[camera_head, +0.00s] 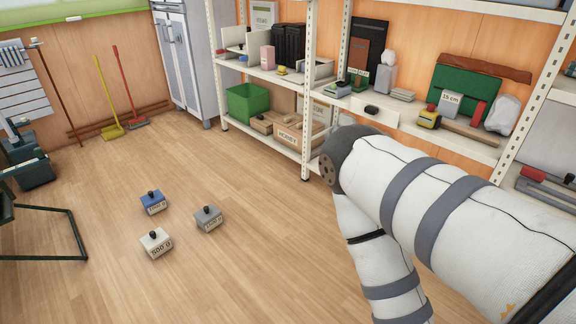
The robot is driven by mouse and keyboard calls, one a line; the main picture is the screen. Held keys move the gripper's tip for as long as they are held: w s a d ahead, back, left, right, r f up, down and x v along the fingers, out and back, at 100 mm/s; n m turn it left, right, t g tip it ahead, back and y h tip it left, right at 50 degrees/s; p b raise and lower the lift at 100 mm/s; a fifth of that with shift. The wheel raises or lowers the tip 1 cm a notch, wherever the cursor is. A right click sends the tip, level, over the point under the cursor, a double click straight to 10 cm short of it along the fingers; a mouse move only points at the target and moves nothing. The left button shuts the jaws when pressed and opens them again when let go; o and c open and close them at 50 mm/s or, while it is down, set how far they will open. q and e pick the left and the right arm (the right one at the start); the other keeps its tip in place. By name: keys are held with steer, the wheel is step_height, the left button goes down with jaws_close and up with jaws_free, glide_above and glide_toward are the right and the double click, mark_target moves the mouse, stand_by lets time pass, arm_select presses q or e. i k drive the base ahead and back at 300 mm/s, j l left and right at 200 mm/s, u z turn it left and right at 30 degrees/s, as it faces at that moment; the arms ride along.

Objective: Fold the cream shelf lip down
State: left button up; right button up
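The cream shelf lip (386,114) is a short pale panel with a black knob (371,109), at the front edge of the middle shelf (460,142) on the right-hand rack. It appears raised at the shelf's front edge, though its exact angle is hard to tell. My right arm comes in from the right and bends in front of the rack, below the lip and apart from it in the picture. Neither gripper is in view.
Three weights, blue (152,203), grey (208,218) and white (156,243), stand on the floor. The left rack holds a green crate (246,103). The middle floor is otherwise clear.

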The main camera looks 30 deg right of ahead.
mark_target(390, 118)
steer(key=l+z, duration=0.15)
steer(key=z, duration=1.25)
steer(key=i+z, duration=0.1)
steer(key=i, duration=0.65)
steer(key=i+z, duration=0.15)
steer(key=i, duration=0.6)
steer(key=i+j+z, duration=0.1)
steer(key=i, duration=0.65)
